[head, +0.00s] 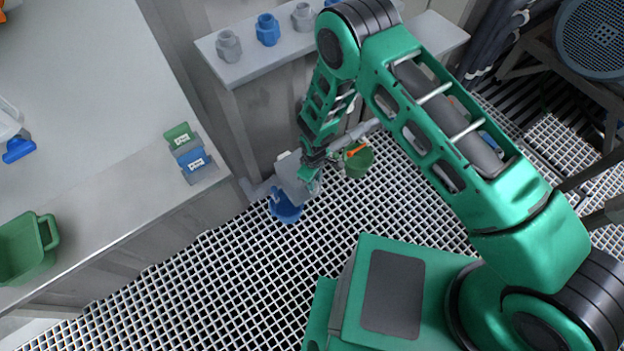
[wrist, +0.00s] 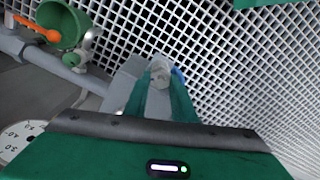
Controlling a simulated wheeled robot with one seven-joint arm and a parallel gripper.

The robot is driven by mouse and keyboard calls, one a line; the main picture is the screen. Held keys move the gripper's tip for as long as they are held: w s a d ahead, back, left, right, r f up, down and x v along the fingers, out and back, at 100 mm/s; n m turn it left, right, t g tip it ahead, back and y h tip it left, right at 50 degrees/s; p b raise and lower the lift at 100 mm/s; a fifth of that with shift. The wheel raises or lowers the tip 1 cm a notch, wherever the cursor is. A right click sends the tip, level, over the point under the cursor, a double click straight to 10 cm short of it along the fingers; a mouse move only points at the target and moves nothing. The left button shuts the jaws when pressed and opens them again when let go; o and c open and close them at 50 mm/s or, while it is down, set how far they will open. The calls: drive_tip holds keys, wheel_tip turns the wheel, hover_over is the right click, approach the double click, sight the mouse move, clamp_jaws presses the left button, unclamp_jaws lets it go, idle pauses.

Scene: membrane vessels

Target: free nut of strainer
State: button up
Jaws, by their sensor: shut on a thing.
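My gripper (wrist: 161,88) points down past a grey pipe in the wrist view. Its two green fingers are closed on a pale grey nut (wrist: 160,70) at their tips. A grey block (wrist: 120,88), perhaps part of the strainer, lies just left of and behind the fingers. In the head view my gripper (head: 311,172) is low beside the cabinet, next to a grey plate-like part (head: 291,181). The nut cannot be made out there. How the nut sits on the strainer is hidden by the fingers.
A blue container (head: 285,207) is below the grey part. A green bucket (head: 358,162) with an orange-handled tool (head: 355,151) stands to the right. A pipe (wrist: 55,66) and a gauge (wrist: 20,138) are close on the left. Open grating (head: 210,290) lies in front.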

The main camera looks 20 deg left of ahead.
drive_tip(key=n, duration=0.4)
drive_tip(key=shift+w+d+n, duration=0.1)
drive_tip(key=shift+d+n, duration=0.15)
drive_tip(key=shift+n, duration=0.05)
drive_tip(key=n, duration=0.5)
drive_tip(key=shift+w+d, duration=0.15)
idle(0.3)
drive_tip(key=o, duration=1.1)
drive_tip(key=shift+c, duration=0.2)
drive_tip(key=shift+a, duration=0.2)
drive_tip(key=shift+r, duration=0.15)
wheel_tip(320, 180, up, 10)
drive_tip(key=shift+r, duration=0.2)
